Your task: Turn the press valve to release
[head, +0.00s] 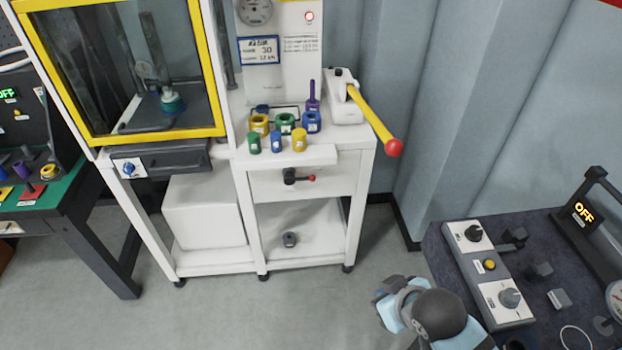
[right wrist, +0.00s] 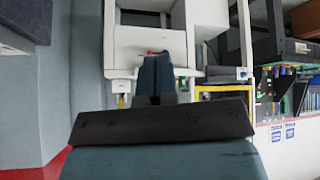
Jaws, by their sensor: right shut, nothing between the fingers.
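The press valve (head: 290,177), a small black body with a short red-tipped handle, is on the front panel of the white press stand (head: 340,187). Its handle points right in the head view. My right gripper (right wrist: 157,58) is shut and empty in the right wrist view, its dark blue fingers pointing toward the white stand. A bit of red shows just at the fingertips there; I cannot tell whether they touch it. In the head view my right arm comes in at bottom centre-right, clear of the valve. My left gripper is not in view.
A yellow press lever with a red ball (head: 394,148) juts out at the stand's right. Several coloured fittings (head: 285,122) stand on top. A yellow-framed cabinet (head: 150,134) is on the left. A dark table (head: 440,255) with control boxes is at right. Grey floor in front is clear.

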